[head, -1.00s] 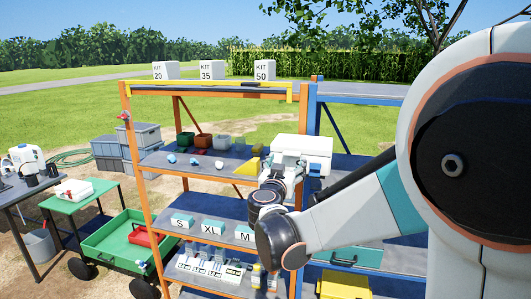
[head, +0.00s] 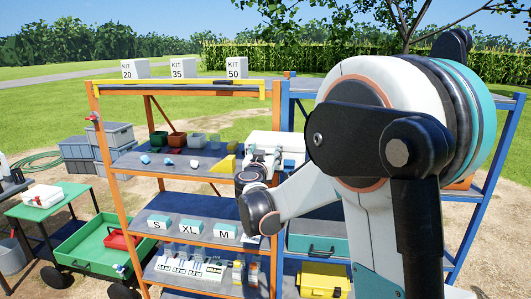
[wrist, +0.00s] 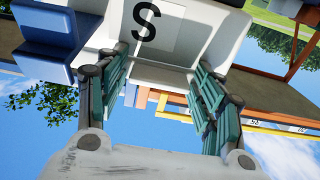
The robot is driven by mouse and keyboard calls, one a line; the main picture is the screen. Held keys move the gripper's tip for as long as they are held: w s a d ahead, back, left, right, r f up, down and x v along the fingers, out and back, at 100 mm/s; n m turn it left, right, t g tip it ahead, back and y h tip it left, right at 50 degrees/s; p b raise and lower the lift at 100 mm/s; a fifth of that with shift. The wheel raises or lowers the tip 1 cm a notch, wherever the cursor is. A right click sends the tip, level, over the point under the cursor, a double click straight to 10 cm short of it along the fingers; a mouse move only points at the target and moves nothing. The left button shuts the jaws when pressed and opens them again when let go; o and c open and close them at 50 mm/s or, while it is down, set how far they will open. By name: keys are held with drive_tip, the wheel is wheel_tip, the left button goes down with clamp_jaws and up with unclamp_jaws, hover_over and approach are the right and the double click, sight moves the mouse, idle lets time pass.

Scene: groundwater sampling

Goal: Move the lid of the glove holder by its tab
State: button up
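The glove holder, a white box (head: 290,141), stands at the right of the orange rack's upper shelf. In the wrist view its white face (wrist: 205,30) carries a black S label (wrist: 146,22). A blue block (wrist: 48,28) sticks out beside that face; I cannot tell whether it is the lid's tab. My gripper (wrist: 160,62) has its two teal-padded fingers apart, close to the white face, with no object visibly clamped between them. In the head view my gripper (head: 262,155) is small and partly hidden against the box, so contact cannot be told.
Small pots (head: 176,139) and a yellow wedge (head: 224,164) share the upper shelf, left of the box. Boxes marked S, XL and M (head: 191,227) stand on the shelf below. A blue rack (head: 492,170) adjoins on the right. A green cart (head: 95,250) stands at left.

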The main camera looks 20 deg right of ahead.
drive_tip(key=c, duration=1)
drive_tip(key=shift+o, duration=0.2)
drive_tip(key=shift+r, duration=0.1)
drive_tip(key=shift+r, duration=0.1)
